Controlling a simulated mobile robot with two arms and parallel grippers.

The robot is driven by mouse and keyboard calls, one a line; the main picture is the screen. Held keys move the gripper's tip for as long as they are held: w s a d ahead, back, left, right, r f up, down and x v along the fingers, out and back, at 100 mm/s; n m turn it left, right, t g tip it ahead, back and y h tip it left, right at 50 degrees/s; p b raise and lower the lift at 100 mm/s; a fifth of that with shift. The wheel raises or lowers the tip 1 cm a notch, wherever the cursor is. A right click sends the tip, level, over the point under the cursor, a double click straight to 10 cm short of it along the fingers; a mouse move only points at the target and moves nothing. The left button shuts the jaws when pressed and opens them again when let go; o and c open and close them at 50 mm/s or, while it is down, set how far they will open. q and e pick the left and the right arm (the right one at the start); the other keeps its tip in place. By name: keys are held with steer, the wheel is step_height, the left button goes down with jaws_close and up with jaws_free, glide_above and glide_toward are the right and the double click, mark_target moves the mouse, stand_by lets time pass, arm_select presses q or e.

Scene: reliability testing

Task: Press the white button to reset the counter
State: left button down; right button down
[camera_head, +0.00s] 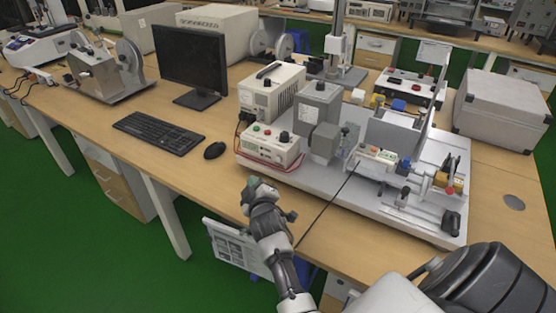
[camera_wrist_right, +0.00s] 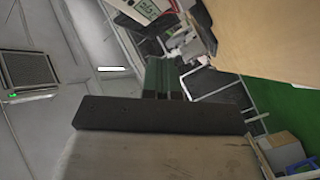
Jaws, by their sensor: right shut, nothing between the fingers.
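My right gripper (camera_head: 254,185) is at the front edge of the workbench, below and in front of a white control box (camera_head: 270,147) with coloured buttons and a black knob. Its fingers are shut and empty, and it is apart from the box. In the right wrist view the dark fingers (camera_wrist_right: 165,78) point up the picture, and a white device with a small green display (camera_wrist_right: 148,9) shows at the top. A small white unit (camera_head: 375,156) with coloured buttons sits on the test rig. I cannot tell which control is the white button. My left gripper is not seen.
The grey rig base (camera_head: 420,218) fills the bench's right part. A keyboard (camera_head: 159,132), mouse (camera_head: 215,150) and monitor (camera_head: 191,62) stand on the left. A thin black cable hangs over the front edge. Bare bench top lies between the mouse and the edge.

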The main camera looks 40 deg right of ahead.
steer(key=shift+w+d+b, duration=0.1)
steer(key=shift+w+d, duration=0.45)
steer(key=shift+d, duration=0.8)
steer(key=shift+w+d+b, duration=0.1)
steer(key=shift+w+d, duration=0.45)
steer(key=shift+d, duration=0.75)
steer(key=shift+w+d+b, duration=0.1)
steer(key=shift+w+d, duration=0.45)
steer(key=shift+d, duration=0.95)
steer(key=shift+w+d, duration=0.15)
steer(key=shift+d, duration=0.1)
steer(key=shift+w+d, duration=0.15)
steer(key=shift+d, duration=0.2)
steer(key=shift+a, duration=0.1)
steer(key=shift+s+a, duration=0.35)
steer(key=shift+a, duration=0.3)
steer(key=shift+s+a+p, duration=0.15)
steer(key=shift+s+a, duration=0.15)
steer(key=shift+a, duration=0.45)
steer(key=shift+s+a+p, duration=0.1)
steer(key=shift+s+a, duration=0.25)
steer(key=shift+a, duration=0.45)
steer(key=shift+s+a+p, duration=0.15)
steer(key=shift+s+a, duration=0.15)
steer(key=shift+a, duration=0.45)
